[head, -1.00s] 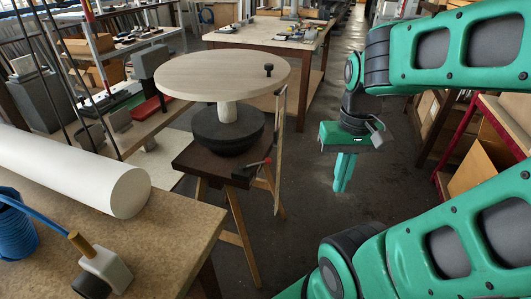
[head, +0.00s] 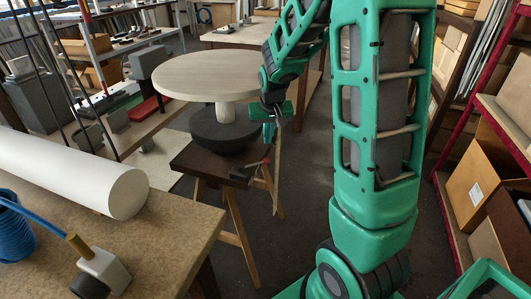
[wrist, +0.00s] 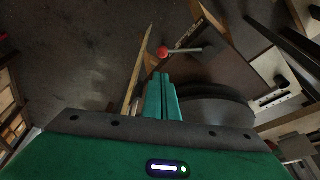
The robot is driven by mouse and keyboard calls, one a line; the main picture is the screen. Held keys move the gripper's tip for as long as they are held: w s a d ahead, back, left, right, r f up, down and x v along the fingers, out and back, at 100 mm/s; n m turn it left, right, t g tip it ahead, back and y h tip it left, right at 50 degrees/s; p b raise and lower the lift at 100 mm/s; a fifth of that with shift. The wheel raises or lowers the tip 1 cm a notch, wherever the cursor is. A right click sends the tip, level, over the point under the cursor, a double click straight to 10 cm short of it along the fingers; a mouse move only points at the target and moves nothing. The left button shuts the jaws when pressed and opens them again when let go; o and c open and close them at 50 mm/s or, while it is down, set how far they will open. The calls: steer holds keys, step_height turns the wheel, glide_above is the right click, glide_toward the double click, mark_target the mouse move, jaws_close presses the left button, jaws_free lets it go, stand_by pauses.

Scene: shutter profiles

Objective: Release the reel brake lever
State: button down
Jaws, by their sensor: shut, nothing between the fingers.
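The reel brake lever is a thin metal rod with a red knob (head: 265,161), on a dark bracket at the right corner of the brown reel stand (head: 190,160). In the wrist view its red knob (wrist: 162,53) shows just beyond my fingertips, with the rod running right. My gripper (head: 269,140) is shut and empty, pointing down, above and close to the lever knob. In the wrist view the green fingers (wrist: 161,77) lie together, apart from the knob as far as I can tell. The round wooden reel disc (head: 210,75) sits on a dark round base (head: 225,133).
A workbench (head: 140,235) with a white roll (head: 75,170), a blue coil (head: 15,230) and a grey block tool stands at the left front. Shelves with boxes (head: 475,190) line the right. The floor right of the stand is clear.

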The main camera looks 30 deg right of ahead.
mark_target(254, 164)
steer(key=shift+w, duration=0.15)
steer(key=x, duration=1)
stand_by(0.4)
steer(key=shift+d, duration=0.2)
